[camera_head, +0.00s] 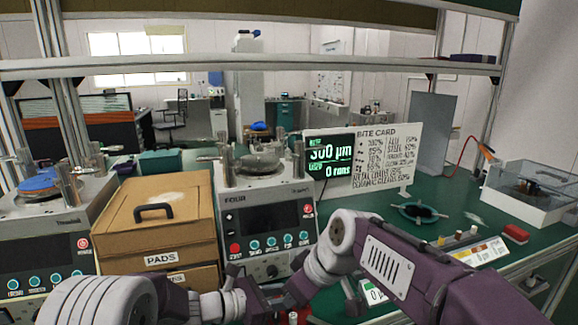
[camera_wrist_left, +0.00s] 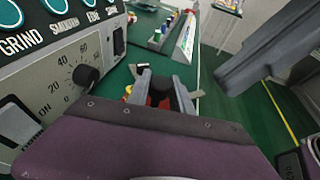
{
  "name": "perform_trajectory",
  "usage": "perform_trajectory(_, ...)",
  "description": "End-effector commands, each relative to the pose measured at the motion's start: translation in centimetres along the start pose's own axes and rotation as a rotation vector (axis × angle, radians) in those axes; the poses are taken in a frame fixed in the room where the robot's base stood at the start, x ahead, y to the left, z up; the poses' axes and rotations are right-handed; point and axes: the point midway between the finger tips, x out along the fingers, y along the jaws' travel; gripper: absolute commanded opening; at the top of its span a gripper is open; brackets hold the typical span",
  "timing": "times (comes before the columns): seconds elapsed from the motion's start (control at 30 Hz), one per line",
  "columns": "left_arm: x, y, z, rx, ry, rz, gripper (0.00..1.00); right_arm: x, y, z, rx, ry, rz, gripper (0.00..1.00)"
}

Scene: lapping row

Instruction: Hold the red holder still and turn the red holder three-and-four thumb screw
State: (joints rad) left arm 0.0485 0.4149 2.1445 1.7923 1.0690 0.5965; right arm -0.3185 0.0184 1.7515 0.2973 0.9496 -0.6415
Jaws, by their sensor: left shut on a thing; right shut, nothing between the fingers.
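The red holder (camera_wrist_left: 160,101) shows as a small red patch between the fingers of my left gripper (camera_wrist_left: 166,88) in the left wrist view. Those fingers are shut on it, and a dark rounded part sits above the red. Most of the holder is hidden by the fingers and wrist. In the head view my right gripper (camera_head: 277,292) is low in front of the middle machine, close to the left gripper; it is shut and empty. I cannot make out the three-and-four thumb screw, or whether the right gripper touches the holder.
The middle lapping machine (camera_head: 268,215) stands right behind the grippers; its dial (camera_wrist_left: 87,77) is close in the left wrist view. A cardboard pads box (camera_head: 155,225) stands left. A bite card (camera_head: 385,160), a blue-green ring (camera_head: 418,212) and a red block (camera_head: 515,233) are on the right.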

Motion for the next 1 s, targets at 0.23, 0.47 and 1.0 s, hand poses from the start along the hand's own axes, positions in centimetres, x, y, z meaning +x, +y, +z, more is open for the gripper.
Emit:
perform_trajectory(0.23,0.0,0.0,0.0,0.0,-0.001,0.001,0.0,-0.1,0.0,0.0,0.0,-0.001,0.0,0.0)
perform_trajectory(0.47,0.0,0.0,0.0,0.0,-0.001,0.001,0.52,0.0,0.0,0.0,0.0,-0.001,0.0,0.0)
perform_trajectory(1.0,-6.0,0.2,0.1,0.0,-0.002,0.009,0.52,0.0,0.0,0.0,0.0,-0.001,0.0,0.0)
